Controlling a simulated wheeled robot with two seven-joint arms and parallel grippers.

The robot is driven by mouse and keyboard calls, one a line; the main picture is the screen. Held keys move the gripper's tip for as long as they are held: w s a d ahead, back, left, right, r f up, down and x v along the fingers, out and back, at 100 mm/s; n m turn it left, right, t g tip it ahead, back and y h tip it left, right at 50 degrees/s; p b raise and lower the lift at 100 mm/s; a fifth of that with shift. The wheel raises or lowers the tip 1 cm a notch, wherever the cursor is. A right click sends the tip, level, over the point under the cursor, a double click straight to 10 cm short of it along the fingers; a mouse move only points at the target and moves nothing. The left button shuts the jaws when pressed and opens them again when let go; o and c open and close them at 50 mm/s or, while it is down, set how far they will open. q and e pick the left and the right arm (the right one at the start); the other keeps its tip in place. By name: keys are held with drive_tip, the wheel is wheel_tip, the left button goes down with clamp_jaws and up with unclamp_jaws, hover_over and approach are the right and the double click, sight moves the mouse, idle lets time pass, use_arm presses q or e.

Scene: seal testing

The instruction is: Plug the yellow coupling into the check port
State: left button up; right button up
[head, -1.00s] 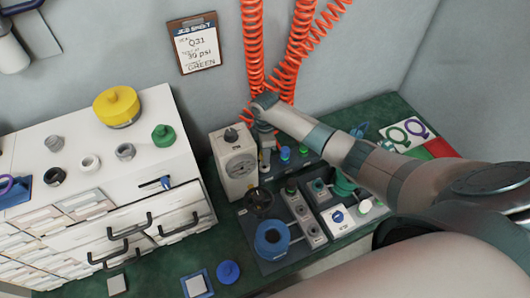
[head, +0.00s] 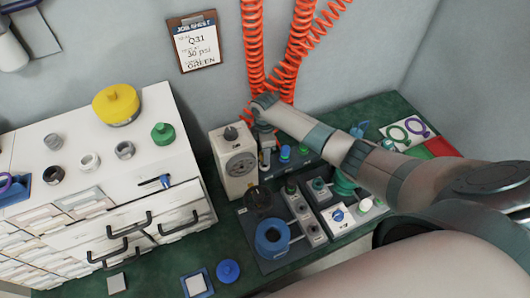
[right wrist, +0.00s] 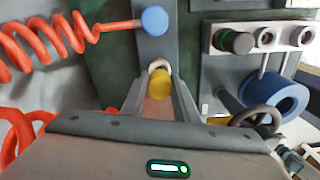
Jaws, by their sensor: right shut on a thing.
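My right gripper (right wrist: 160,98) is shut on the yellow coupling (right wrist: 160,83), which shows between its fingers in the right wrist view. A pale ring lies just behind the coupling, at the grey rack strip (right wrist: 153,48); I cannot tell whether the coupling still sits in it. In the head view my right gripper (head: 265,147) points down beside the cream gauge box (head: 236,165), and the coupling is mostly hidden. A strip with round ports (head: 306,216) stands in front; the ports also show in the right wrist view (right wrist: 265,38). I cannot tell which is the check port. My left gripper is out of view.
A blue coupling (right wrist: 154,20) stands on the rack beside the yellow one. Orange coiled hoses (head: 285,70) hang behind my right gripper. A blue ring-shaped part (head: 272,238) and a dark handwheel (head: 258,199) stand near the ports. A white drawer cabinet (head: 110,190) fills the left.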

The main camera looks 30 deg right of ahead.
drive_tip(key=shift+f+b, duration=0.5)
drive_tip(key=shift+f, duration=0.5)
drive_tip(key=o, duration=1.2)
wheel_tip(320, 180, up, 17)
drive_tip(key=b, duration=0.2)
drive_tip(key=shift+w+r+b, duration=0.1)
drive_tip(key=shift+r+b, duration=0.1)
drive_tip(key=shift+b, duration=0.2)
drive_tip(key=shift+f, duration=0.1)
idle(0.5)
